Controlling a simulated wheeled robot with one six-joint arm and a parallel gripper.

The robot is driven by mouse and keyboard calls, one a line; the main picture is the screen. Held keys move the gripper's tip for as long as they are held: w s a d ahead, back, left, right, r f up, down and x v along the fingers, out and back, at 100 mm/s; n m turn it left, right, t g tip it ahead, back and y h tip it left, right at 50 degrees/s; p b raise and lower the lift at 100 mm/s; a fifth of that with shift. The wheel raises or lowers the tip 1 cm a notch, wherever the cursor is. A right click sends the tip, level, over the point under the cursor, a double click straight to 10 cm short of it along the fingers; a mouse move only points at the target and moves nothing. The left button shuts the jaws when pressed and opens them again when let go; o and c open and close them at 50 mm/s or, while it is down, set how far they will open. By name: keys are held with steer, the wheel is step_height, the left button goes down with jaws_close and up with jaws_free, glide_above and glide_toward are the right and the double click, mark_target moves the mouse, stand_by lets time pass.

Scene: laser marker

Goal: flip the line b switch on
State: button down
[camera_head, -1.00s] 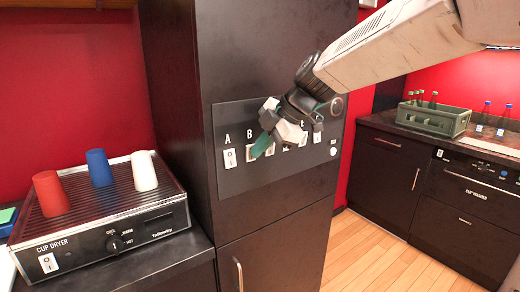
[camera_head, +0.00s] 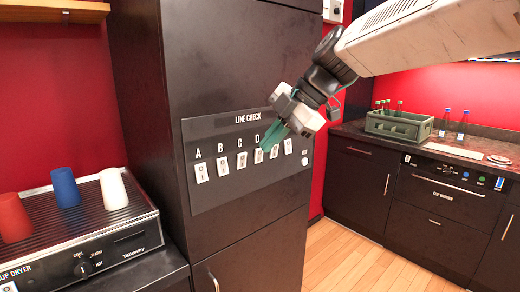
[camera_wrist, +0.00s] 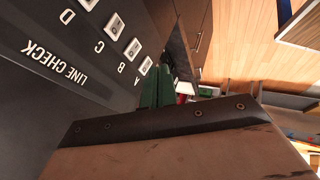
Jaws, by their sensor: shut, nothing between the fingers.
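The line B switch (camera_head: 223,168) is a small white rocker under the letter B on the dark LINE CHECK panel (camera_head: 216,196). It is uncovered in the head view; its on or off position is too small to tell. It also shows in the wrist view (camera_wrist: 133,48), where the panel appears upside down. My gripper (camera_head: 270,142) is shut and empty, its green fingers pointing down and left in front of the panel near D, right of switch B. It hides the labels right of D. The green fingers show in the wrist view (camera_wrist: 156,88); contact with the panel cannot be told.
Switches A (camera_head: 202,172) and C (camera_head: 241,160) flank B closely, with more to the right. A round white button (camera_head: 305,161) is at the panel's right. The cup dryer (camera_head: 112,235) with three cups stands left. A green bottle crate (camera_head: 398,126) is on the right counter.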

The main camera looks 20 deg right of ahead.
mark_target(223, 167)
steer(key=shift+r, duration=0.1)
steer(key=shift+w+a+r+g, duration=0.2)
steer(key=shift+w+g, duration=0.1)
steer(key=shift+w, duration=0.3)
steer(key=shift+w+a+f, duration=1)
steer(key=shift+w+f, duration=0.1)
steer(key=shift+f, duration=0.35)
steer(key=shift+w+a+f, duration=1)
steer(key=shift+w+f, duration=0.15)
steer(key=shift+f, duration=0.35)
steer(key=shift+w+a+f, duration=1)
steer(key=shift+w+f, duration=0.1)
steer(key=shift+f, duration=0.35)
